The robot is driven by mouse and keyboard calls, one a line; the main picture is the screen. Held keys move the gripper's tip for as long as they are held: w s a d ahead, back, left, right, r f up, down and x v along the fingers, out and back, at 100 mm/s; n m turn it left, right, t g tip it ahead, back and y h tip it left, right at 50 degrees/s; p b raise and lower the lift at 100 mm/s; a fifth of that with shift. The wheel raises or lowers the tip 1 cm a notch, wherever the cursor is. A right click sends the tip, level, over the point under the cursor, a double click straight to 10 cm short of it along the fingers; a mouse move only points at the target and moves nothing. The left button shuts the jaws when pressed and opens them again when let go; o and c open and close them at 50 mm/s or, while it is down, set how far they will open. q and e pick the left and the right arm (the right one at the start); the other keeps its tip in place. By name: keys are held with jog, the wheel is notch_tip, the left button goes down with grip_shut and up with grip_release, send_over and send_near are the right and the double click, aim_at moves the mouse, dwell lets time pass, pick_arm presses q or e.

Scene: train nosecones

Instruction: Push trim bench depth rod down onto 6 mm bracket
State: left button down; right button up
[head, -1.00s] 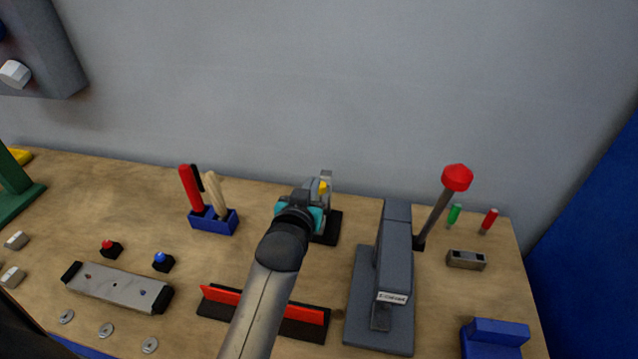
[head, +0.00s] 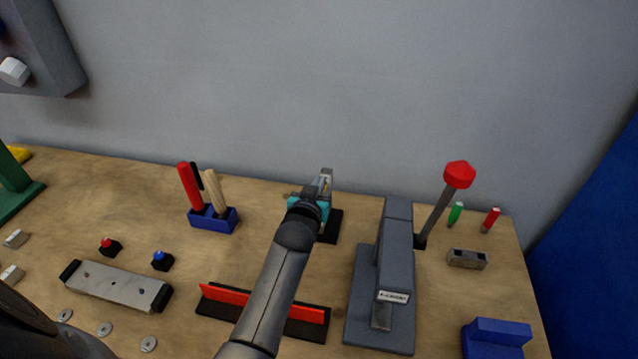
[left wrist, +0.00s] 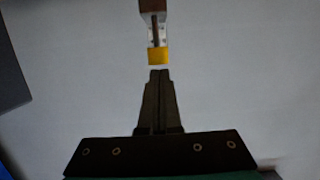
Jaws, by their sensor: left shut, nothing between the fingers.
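The trim bench fixture (head: 327,175) is a small grey upright on a black base (head: 333,228) at the back of the bench, mostly hidden behind my left wrist. In the left wrist view, a thin rod (left wrist: 155,28) runs beside a pale bracket and has a yellow block (left wrist: 159,55) at its end. My left gripper (head: 321,188) is at the fixture. In the left wrist view, its fingers (left wrist: 159,73) are shut and empty, with the tips close to the yellow block. I cannot tell whether they touch. My right gripper is not in view.
A grey press (head: 395,260) with a red-knobbed lever (head: 459,175) stands right of the arm. A blue tool holder (head: 213,219) stands to the left. A red strip on a black base (head: 225,297) lies under the forearm. The grey wall is behind.

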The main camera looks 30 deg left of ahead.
pick_arm(q)
notch_tip(320, 180, down, 2)
jog(key=shift+f+b, duration=0.25)
jog(key=shift+b, duration=0.5)
jog(key=shift+r, duration=0.15)
